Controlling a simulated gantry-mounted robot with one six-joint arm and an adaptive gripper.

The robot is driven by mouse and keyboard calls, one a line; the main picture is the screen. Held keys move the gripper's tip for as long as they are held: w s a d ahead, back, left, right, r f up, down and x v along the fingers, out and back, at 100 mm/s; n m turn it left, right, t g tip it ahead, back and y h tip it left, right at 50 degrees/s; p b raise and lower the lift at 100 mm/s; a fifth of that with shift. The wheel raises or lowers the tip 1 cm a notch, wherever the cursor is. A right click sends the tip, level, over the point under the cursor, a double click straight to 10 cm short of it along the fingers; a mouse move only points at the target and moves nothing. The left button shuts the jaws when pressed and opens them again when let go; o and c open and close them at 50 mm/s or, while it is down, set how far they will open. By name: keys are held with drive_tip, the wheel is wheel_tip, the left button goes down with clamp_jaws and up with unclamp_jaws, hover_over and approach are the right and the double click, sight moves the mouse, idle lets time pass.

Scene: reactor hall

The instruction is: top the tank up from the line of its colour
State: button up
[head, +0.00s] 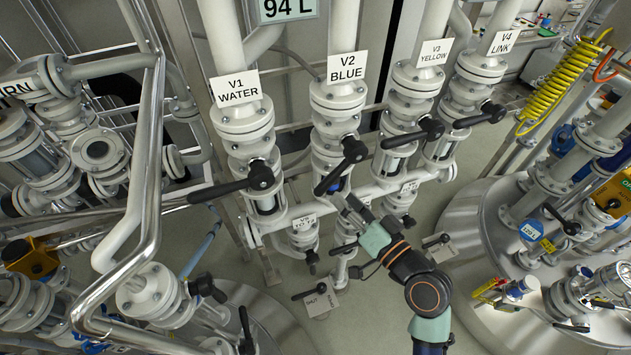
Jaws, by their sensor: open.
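Labelled vertical lines stand across the middle: V1 WATER (235,88), V2 BLUE (348,67), V3 YELLOW (434,53) and V4 LINK (504,42). Each has a black lever: the V1 lever (228,187), V2 lever (338,170), V3 lever (408,136) and V4 lever (478,118). All four slant down to the left. Blue shows in the sight glass (338,184) below V2. My gripper (350,208) is open just below V2's lever and appears apart from it; depth is unclear. A steel tank top (482,232) is at right, another (272,318) at bottom left. The tank colours are unclear.
A display (288,8) reads 94 L. Lower valves hang under the manifold, one tagged V5 (304,222). A plate marked SHUT (321,302) has a lever beside it. Pipes crowd the left; a yellow coiled hose (556,82) hangs at right. Open floor shows between the tanks.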

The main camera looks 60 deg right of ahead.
sight(331, 185)
drive_tip(key=p+x, duration=0.1)
drive_tip(key=x, duration=0.6)
drive_tip(key=shift+r, duration=0.1)
drive_tip(key=shift+a, duration=0.1)
clamp_jaws()
